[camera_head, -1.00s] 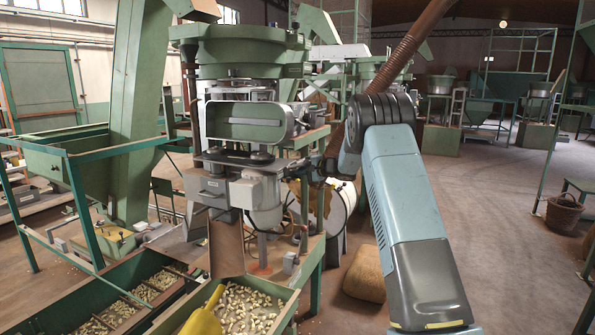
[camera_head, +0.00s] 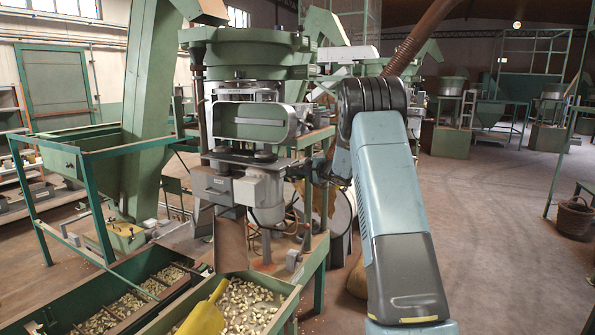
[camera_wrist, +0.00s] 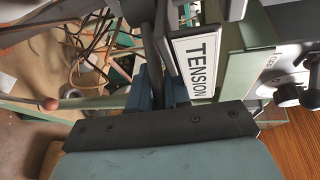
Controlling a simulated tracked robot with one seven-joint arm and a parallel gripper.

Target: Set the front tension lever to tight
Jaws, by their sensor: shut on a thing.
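The machine with the green bowl (camera_head: 248,52) stands left of centre in the head view. My gripper (camera_head: 322,171) is at the right side of its middle section, small and dark there. In the wrist view a white TENSION label (camera_wrist: 202,62) sits on a green panel. My gripper (camera_wrist: 160,88) is beside this label, its bluish fingers close together on a narrow dark bar, which seems to be the tension lever (camera_wrist: 163,38). The fingers and wrist hide much of it. The lever's setting cannot be read.
A hopper tray of nuts (camera_head: 245,305) with a yellow scoop (camera_head: 203,318) lies below the machine. A green frame (camera_head: 85,195) stands at left. Cables (camera_wrist: 95,45) hang behind my fingers. Open floor (camera_head: 480,220) lies to the right.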

